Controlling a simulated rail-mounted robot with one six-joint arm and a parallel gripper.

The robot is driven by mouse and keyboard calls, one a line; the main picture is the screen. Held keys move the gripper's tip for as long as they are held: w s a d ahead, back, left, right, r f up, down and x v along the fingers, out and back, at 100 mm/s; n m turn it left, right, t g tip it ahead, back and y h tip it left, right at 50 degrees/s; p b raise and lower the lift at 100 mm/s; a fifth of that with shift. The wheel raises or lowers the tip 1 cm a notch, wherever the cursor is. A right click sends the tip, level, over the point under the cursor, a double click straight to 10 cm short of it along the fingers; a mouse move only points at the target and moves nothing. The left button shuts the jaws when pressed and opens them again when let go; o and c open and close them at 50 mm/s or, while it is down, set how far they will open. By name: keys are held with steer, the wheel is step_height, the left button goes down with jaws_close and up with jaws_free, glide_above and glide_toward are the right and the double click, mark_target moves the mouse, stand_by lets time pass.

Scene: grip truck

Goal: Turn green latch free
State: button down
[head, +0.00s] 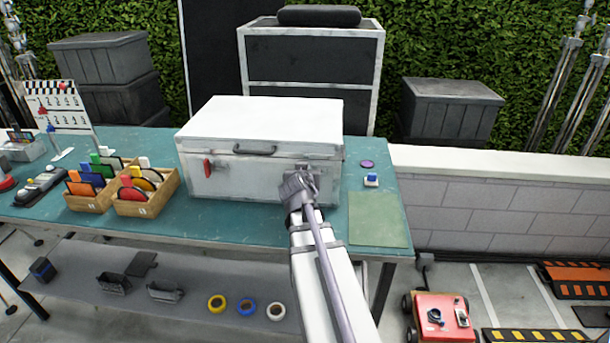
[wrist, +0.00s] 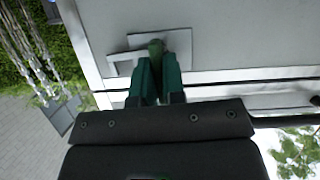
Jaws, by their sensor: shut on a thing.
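The white case (head: 240,185) stands closed on the teal table, with a dark handle (head: 255,149) on its front. A red latch (head: 208,168) hangs at the front left. My gripper (head: 303,180) is at the front right of the case and hides the latch there in the head view. In the wrist view my gripper (wrist: 158,70) is shut on the green latch (wrist: 156,46), which sits over a grey metal plate (wrist: 178,40). Only the latch's end shows between the fingers, so its exact turn is hard to tell.
Wooden boxes (head: 145,206) with coloured cards and discs stand left of the case. A purple disc (head: 367,164), a small blue-topped item (head: 371,180) and a green mat (head: 378,220) lie to the right. Rolls of tape (head: 247,307) lie on the lower shelf.

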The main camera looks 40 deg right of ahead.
steer(key=shift+m, duration=0.3)
stand_by(0.4)
steer(key=c, duration=1.2)
jaws_free()
